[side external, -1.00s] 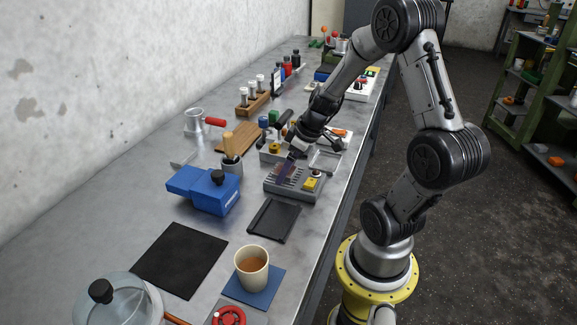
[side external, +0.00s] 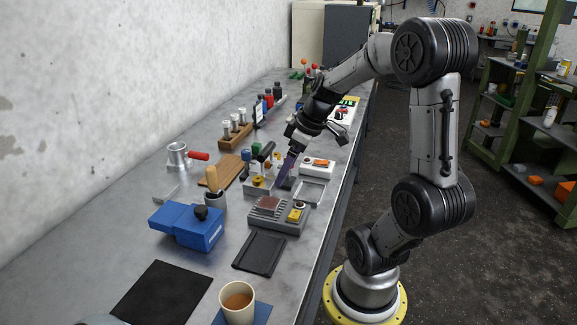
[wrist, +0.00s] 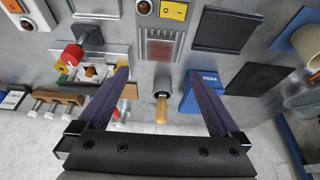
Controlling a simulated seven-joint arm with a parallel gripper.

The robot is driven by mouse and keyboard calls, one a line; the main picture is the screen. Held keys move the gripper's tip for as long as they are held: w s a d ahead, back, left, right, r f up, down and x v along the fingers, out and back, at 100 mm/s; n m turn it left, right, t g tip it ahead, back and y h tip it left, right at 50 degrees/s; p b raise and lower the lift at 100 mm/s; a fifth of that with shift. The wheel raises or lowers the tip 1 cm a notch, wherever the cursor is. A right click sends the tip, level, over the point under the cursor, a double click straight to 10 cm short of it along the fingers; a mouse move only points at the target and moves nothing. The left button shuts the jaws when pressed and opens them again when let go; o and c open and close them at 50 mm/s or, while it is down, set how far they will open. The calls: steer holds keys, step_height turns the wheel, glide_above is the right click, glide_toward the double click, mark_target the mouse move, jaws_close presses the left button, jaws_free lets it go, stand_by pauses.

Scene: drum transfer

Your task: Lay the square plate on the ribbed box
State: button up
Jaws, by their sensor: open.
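The grey ribbed box (side external: 284,223) stands on the bench, with a yellow switch and a round button at its right end. The reddish-brown square plate (side external: 270,203) lies on its ribs, apparently flat. In the wrist view the plate (wrist: 160,50) shows on the ribbed box (wrist: 160,31), near the top middle. My gripper (side external: 284,181) has purple fingers and is above and behind the box, clear of the plate. In the wrist view my gripper (wrist: 158,77) is open, with its fingers wide apart and nothing between them.
A black tray (side external: 259,254) lies in front of the box. A blue box (side external: 187,226) and a pot with a wooden-handled tool (side external: 214,205) stand to the left. Knobbed fixtures (side external: 258,184) and a shallow metal tray (side external: 311,191) are behind. A cup (side external: 238,301) stands near the front.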

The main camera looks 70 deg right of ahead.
steer(key=s+a+r, duration=0.3)
steer(key=a, duration=0.6)
steer(key=s+a+r+t, duration=0.1)
steer(key=s+a+r, duration=0.1)
steer(key=a, duration=0.7)
steer(key=shift+s+a+r, duration=0.25)
steer(key=shift+s+r, duration=0.15)
steer(key=shift+s, duration=0.45)
